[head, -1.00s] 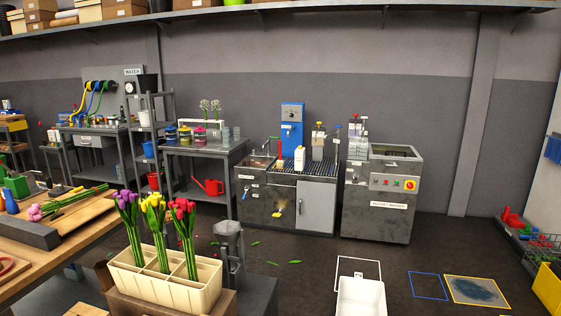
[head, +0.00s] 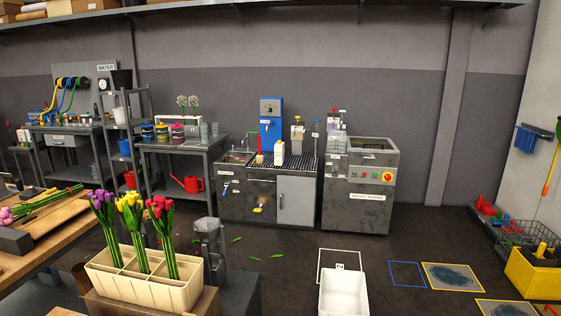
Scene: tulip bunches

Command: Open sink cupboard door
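The sink cupboard (head: 246,199) is a dark grey unit against the back wall, with a sink basin at its top left. A light grey door (head: 296,201) covers the right part of its front and looks shut. A small yellow thing (head: 258,209) shows on the dark front left of the door. Neither of my grippers is in view.
A cream divided box of tulips (head: 145,278) stands close in front, beside a wooden workbench (head: 62,232). A grey machine (head: 357,187) adjoins the cupboard on the right. A white bin (head: 345,294) stands on the floor.

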